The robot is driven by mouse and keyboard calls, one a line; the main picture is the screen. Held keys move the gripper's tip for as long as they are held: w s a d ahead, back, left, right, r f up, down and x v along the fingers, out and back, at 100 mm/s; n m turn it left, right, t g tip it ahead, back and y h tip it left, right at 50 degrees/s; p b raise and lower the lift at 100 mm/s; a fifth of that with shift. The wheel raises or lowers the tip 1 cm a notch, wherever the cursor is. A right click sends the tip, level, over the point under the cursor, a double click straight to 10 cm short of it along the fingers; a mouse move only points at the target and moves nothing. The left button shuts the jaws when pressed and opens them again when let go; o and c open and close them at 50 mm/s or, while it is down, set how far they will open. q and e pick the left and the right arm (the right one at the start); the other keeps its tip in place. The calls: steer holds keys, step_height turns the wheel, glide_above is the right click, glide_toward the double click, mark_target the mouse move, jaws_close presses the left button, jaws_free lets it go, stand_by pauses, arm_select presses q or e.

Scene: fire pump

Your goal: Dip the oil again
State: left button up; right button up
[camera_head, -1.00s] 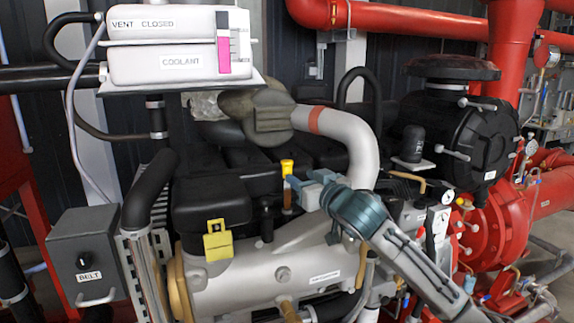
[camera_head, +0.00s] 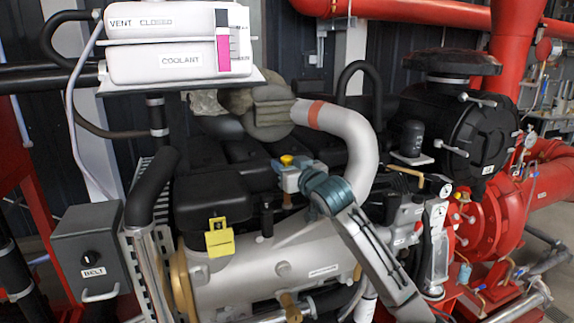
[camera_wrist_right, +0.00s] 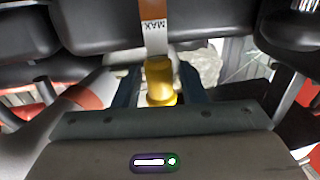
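The yellow dipstick handle (camera_head: 287,160) stands above the engine, beside the black covers. My right gripper (camera_head: 290,176) is around it, with the handle's top showing above the fingers. In the right wrist view the handle (camera_wrist_right: 161,82) sits between the two dark teal fingers (camera_wrist_right: 160,92), with very narrow gaps at most; I cannot tell whether they press on it. Beyond the handle, a pale strip marked MAX (camera_wrist_right: 154,28) shows, brown at its far end. In the head view a short brownish piece shows below the gripper. My left gripper is not in view.
The silver pipe with a red band (camera_head: 345,135) curves close to my right gripper. The white coolant tank (camera_head: 180,62) and grey BELT box (camera_head: 90,255) stand at left.

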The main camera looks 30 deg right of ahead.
jaws_close()
step_height(320, 180, down, 5)
steer(key=shift+r+b, duration=0.15)
steer(key=shift+b, duration=1)
steer(key=shift+r, duration=0.1)
steer(key=shift+o, duration=1.1)
jaws_free()
steer(key=shift+s, duration=0.35)
steer(key=s+b, duration=0.1)
steer(key=s, duration=0.1)
steer(key=s+b, duration=0.1)
steer(key=s, duration=0.2)
steer(key=s+b, duration=0.1)
steer(key=s, duration=0.1)
steer(key=shift+s+a, duration=0.3)
steer(key=shift+s, duration=0.05)
steer(key=shift+s+a+b, duration=0.15)
steer(key=shift+s+b, duration=0.3)
steer(key=shift+s, duration=0.7)
